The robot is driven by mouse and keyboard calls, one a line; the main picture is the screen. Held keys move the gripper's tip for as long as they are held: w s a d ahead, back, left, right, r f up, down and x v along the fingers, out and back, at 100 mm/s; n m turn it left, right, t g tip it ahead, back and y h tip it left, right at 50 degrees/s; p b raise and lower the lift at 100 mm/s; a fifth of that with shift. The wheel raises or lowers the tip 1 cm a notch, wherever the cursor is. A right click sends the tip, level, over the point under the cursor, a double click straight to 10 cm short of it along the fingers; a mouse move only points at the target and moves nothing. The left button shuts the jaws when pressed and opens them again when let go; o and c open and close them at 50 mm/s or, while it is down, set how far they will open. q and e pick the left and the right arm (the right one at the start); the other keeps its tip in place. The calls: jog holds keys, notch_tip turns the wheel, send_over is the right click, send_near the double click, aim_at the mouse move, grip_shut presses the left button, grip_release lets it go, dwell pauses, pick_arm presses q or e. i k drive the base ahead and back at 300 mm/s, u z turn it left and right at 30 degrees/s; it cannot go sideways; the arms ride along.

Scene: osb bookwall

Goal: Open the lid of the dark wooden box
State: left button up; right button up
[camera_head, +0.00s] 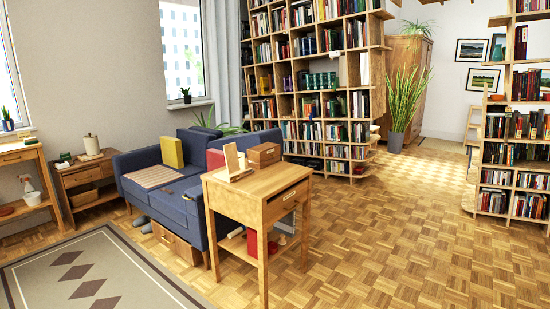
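A small brown wooden box (263,156), the darkest box on the light wooden side table (256,186), stands near the back of the tabletop. Its lid looks closed, though it is small at this distance. A light wooden stand (233,162) with an upright panel is just to its left. Neither of my grippers is in view.
The side table has a drawer and a lower shelf with a red item (252,243). A blue sofa (188,205) is close behind and left of it. A patterned rug (85,280) lies at front left. The parquet floor (400,250) to the right is clear.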

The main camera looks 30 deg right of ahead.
aim_at(260, 153)
jog(key=z, duration=1)
jog(key=i, duration=0.85)
jog(key=z, duration=0.9)
jog(key=i, duration=1.25)
jog(key=u, duration=1.1)
jog(key=i, duration=0.85)
jog(key=u, duration=0.9)
jog(key=i, duration=0.45)
